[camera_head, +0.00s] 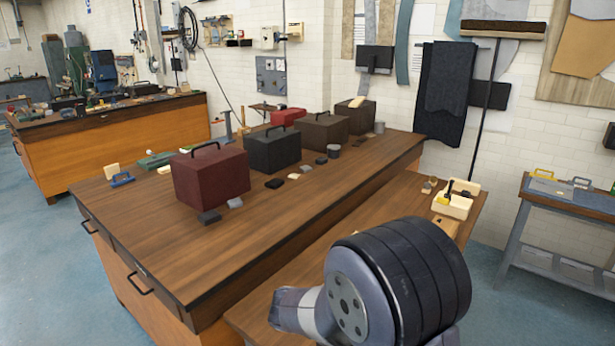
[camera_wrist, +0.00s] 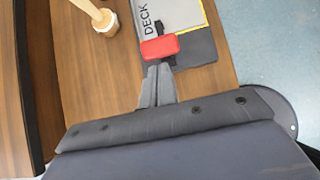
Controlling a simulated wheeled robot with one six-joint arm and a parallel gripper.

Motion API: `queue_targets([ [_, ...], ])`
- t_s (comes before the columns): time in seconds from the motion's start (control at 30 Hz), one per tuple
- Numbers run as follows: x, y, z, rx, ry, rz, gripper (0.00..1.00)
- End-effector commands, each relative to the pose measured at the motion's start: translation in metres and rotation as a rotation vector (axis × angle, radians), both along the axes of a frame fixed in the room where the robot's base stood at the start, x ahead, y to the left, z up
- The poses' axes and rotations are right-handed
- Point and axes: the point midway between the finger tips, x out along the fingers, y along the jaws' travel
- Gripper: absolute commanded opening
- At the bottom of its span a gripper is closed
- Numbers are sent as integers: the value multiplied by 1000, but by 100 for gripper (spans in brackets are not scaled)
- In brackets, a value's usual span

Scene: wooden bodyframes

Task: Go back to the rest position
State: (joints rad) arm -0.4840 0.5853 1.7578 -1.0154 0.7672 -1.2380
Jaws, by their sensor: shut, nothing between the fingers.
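My gripper (camera_wrist: 158,72) shows in the wrist view with its two grey fingers together, shut and empty. It points down over a wooden bench top (camera_wrist: 105,85). A red block-like piece (camera_wrist: 160,47) lies just beyond the fingertips; I cannot tell whether they touch it. Beneath and behind it is a grey board marked "DECK" (camera_wrist: 176,15) with a yellow edge and a dark part. In the head view my arm fills the lower right foreground, and the fingers are hidden there.
A wooden-handled tool (camera_wrist: 104,20) stands near the board. In the head view, a long workbench (camera_head: 290,215) carries a maroon box (camera_head: 211,178), a black box (camera_head: 273,150) and small pieces. A light tray (camera_head: 455,203) sits on the nearer bench. Blue floor (camera_head: 535,310) is clear at right.

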Motion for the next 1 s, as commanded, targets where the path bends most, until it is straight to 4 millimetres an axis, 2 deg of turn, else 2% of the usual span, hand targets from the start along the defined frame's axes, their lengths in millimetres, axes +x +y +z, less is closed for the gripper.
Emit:
queue_targets([
  [0.03,1,-1,-12,0,0,0,0],
  [0.4,10,-6,-52,1,-3,8,0],
  [0.6,-6,6,-64,1,-1,8,0],
  [1.0,-21,17,-82,-55,-62,8,0],
])
